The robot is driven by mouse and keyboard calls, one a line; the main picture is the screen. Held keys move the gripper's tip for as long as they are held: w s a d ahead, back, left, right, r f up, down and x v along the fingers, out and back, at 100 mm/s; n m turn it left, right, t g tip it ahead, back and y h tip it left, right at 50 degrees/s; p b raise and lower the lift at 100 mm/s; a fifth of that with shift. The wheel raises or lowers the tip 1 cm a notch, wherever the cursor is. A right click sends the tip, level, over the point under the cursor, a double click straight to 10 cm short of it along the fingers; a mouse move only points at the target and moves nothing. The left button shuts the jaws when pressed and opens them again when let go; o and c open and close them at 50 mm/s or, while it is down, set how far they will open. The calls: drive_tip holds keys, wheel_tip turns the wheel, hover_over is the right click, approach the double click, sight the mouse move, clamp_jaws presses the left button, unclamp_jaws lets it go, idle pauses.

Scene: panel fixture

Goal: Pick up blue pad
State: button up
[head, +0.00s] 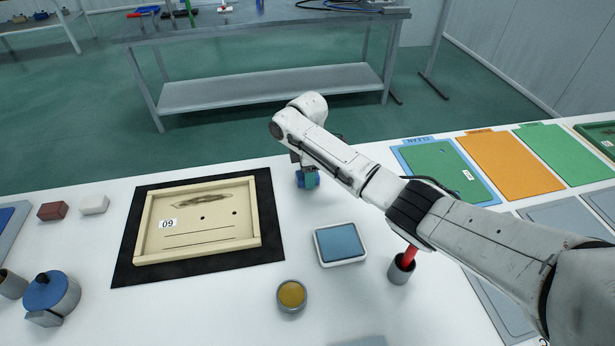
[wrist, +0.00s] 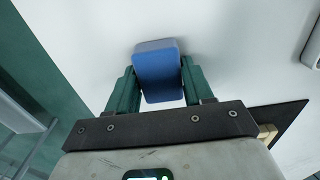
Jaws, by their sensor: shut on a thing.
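The blue pad (wrist: 158,72) is a small rounded block with a paler grey-blue face. It sits between the green fingers of my gripper (wrist: 158,78) in the wrist view, and both fingers press on its sides. In the head view my gripper (head: 307,181) points down over the white table just right of the black mat, and a bit of blue shows at its fingers. The arm partly hides this spot. I cannot tell whether the pad still touches the table.
A wooden tray (head: 140,240) marked 09 lies on a black mat (head: 130,275). A light blue square in a white dish (head: 341,243), a yellow round pot (head: 291,294) and a grey cup with a red item (head: 401,270) stand nearer. Coloured panels, one green (head: 437,168), lie right.

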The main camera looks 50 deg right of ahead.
drive_tip(key=shift+r, duration=0.1)
drive_tip(key=shift+r, duration=0.65)
drive_tip(key=s+a+r+p, duration=0.8)
drive_tip(key=s+r+p, duration=0.1)
drive_tip(key=s+r, duration=0.2)
drive_tip(key=shift+a+r, duration=0.15)
drive_tip(key=shift+r, duration=0.1)
drive_tip(key=shift+s, duration=0.1)
drive_tip(key=o, duration=0.5)
drive_tip(key=shift+c, duration=0.2)
drive_tip(key=c, duration=0.4)
